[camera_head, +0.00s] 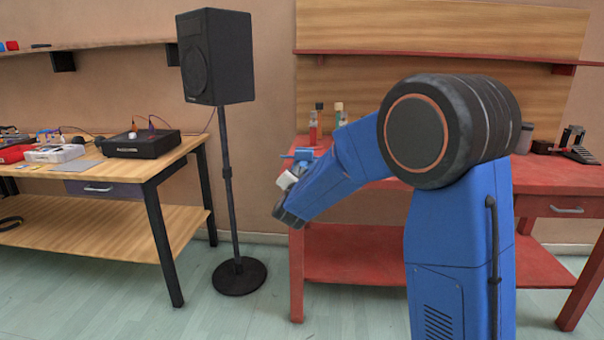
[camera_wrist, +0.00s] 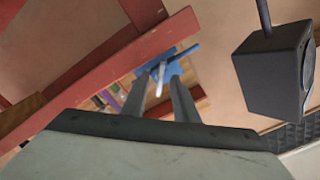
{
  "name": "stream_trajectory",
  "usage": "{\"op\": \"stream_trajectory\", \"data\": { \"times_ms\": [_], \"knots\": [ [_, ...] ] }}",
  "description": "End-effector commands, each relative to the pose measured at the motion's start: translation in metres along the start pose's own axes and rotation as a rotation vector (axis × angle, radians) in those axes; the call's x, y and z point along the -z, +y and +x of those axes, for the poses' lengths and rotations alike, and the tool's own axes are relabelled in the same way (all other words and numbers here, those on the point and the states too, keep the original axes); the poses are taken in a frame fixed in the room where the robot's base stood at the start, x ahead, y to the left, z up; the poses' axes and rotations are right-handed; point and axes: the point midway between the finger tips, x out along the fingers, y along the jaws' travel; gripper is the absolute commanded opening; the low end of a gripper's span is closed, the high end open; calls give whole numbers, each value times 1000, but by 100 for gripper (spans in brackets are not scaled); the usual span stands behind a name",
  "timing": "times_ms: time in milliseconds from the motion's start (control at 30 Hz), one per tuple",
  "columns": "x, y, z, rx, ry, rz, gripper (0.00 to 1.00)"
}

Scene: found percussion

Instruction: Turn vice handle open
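The blue vice (camera_head: 300,155) is at the left front corner of the red workbench. In the wrist view the vice (camera_wrist: 174,64) is straight ahead, tilted in the picture, with a pale rod-like part (camera_wrist: 160,80), perhaps its handle or screw, pointing toward me. My gripper (camera_wrist: 159,82) has its two grey fingers apart, one on each side of this pale part. I cannot tell whether the fingertips touch the vice. In the head view my gripper is small beside the vice, and my blue arm hides part of the bench.
The red workbench (camera_head: 336,255) carries small bottles (camera_head: 313,127) behind the vice. A black speaker (camera_head: 217,57) on a stand is to the left, also in the wrist view (camera_wrist: 270,75). A wooden table (camera_head: 110,185) with a black box (camera_head: 141,143) is further left.

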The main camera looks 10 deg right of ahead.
Motion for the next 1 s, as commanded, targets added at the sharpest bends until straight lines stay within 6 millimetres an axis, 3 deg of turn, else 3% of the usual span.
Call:
{"op": "stream_trajectory", "data": {
  "times_ms": [200,467,600,1000],
  "knots": [
    [0,1,13,-1,0,0,27],
    [0,0,14,-1,0,0,27],
    [0,0,14,-1,0,0,0],
    [0,1,14,-1,0,-39,0]
  ]
}}
